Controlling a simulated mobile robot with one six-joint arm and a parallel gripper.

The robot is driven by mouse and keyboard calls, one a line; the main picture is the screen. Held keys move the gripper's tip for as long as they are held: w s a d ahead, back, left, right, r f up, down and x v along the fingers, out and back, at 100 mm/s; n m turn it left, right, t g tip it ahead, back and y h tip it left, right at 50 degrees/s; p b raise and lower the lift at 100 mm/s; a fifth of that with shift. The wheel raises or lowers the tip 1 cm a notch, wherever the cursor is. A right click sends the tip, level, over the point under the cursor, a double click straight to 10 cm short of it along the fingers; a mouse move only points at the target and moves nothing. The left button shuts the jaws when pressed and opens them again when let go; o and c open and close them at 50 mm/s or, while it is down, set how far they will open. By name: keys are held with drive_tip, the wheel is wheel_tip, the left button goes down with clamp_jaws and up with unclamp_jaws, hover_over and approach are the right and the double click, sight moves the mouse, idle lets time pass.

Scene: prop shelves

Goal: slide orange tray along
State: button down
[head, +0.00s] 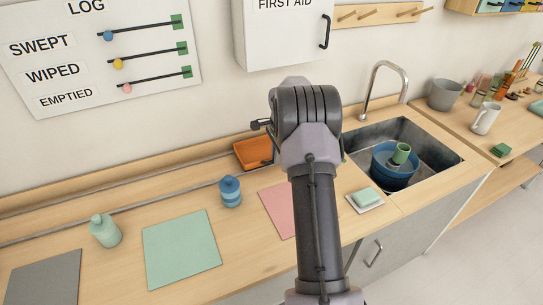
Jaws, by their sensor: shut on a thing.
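The orange tray (250,150) sits at the back of the wooden counter, by the wall, in line with a strip between thin grey rails. My arm comes up from the bottom of the view and bends down toward the counter. My gripper (272,150) is at the tray's right side, shut on its edge. My wrist hides most of the fingers and the tray's right end.
Grey rails (130,204) run left along the counter's back, with clear room between them.

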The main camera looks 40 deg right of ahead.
drive_tip(key=shift+d, duration=0.15)
drive_tip(key=c, duration=1.5)
unclamp_jaws()
drive_tip(key=shift+s+d, duration=0.1)
drive_tip(key=shift+d, duration=0.05)
drive_tip(key=s+r+p, duration=0.1)
drive_tip(key=r, duration=0.4)
drive_tip(key=s+r+p, duration=0.1)
drive_tip(key=r+p, duration=0.1)
drive_tip(key=r, duration=0.4)
drive_tip(key=s+a+r+p, duration=0.1)
drive_tip(key=r+p, duration=0.1)
drive_tip(key=r, duration=0.4)
drive_tip(key=shift+a, duration=0.1)
